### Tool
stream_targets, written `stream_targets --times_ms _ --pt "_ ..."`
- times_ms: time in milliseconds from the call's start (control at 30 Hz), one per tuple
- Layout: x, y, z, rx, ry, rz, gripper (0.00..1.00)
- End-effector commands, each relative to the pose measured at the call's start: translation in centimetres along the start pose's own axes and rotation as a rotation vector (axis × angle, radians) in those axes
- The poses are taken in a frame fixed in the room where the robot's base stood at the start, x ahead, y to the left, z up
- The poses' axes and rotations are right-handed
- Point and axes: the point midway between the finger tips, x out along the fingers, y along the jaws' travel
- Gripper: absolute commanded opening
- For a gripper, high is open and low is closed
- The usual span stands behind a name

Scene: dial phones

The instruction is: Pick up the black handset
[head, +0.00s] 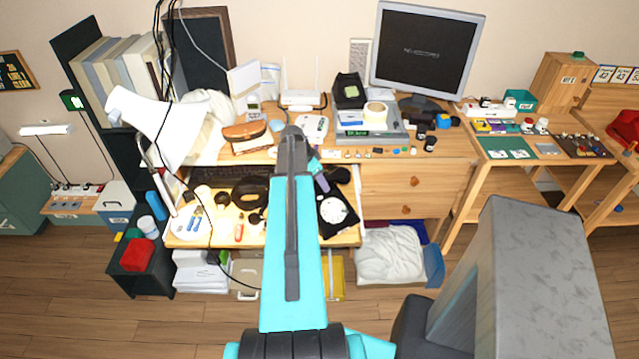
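A black telephone body with a round white dial (334,210) lies at the right end of the pulled-out wooden drawer or tray under the desk top. A bulky black item (249,193) lies left of my arm on the same tray. It may be the black handset, but its shape is too small to be sure. My arm reaches forward over the tray and its dark end, my gripper (293,140), shows near the desk's front edge. I see no object clearly held. The fingers are too small and seen from behind, so their opening cannot be told. The arm hides part of the tray.
A white lamp (160,125) leans over the tray's left side. The desk top holds a monitor (424,50), a router (302,97), an orange-brown item (247,136) and several small parts. Cables hang at left. Floor in front of the desk (150,320) is clear.

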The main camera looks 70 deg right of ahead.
Motion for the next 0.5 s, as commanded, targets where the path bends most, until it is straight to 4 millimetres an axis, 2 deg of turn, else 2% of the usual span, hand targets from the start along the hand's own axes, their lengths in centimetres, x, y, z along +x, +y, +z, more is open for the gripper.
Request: stream_targets --times_ms 500 --pt "0.57 0.01 0.07 -0.001 0.0 0.0 0.47"
